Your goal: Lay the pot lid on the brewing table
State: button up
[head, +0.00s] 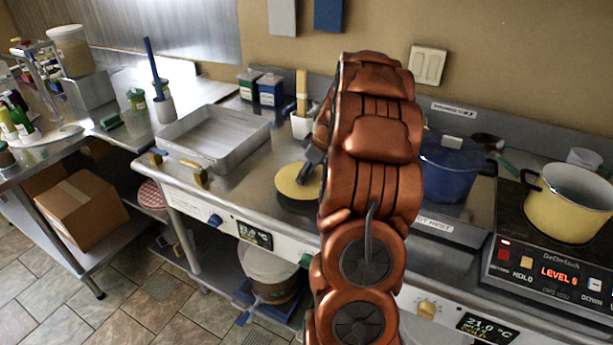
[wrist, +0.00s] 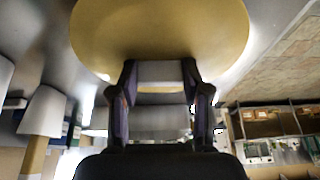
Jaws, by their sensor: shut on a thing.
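The round yellow pot lid (head: 297,183) is over the steel brewing table (head: 250,205), right of the metal tray. It appears close above the steel; I cannot tell whether it touches. My gripper (head: 312,160) is at the lid's right side, partly hidden by my copper arm. In the wrist view the lid's yellow face (wrist: 160,35) fills the upper part. There, my gripper's two fingers (wrist: 160,72) are shut at the lid's near edge, with a pale piece between them. The yellow pot (head: 565,205) stands without a lid on the hob at right.
A shallow metal tray (head: 213,137) sits left of the lid. A white holder with a wooden handle (head: 301,122) and green and blue tins (head: 270,90) stand behind. A blue pot (head: 450,170) is right of my arm. Bare steel lies between the tray and the lid.

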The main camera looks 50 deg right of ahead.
jog(key=shift+f+p, duration=0.35)
jog(key=shift+f, duration=0.75)
jog(key=shift+f, duration=0.15)
jog(key=o, duration=1.2)
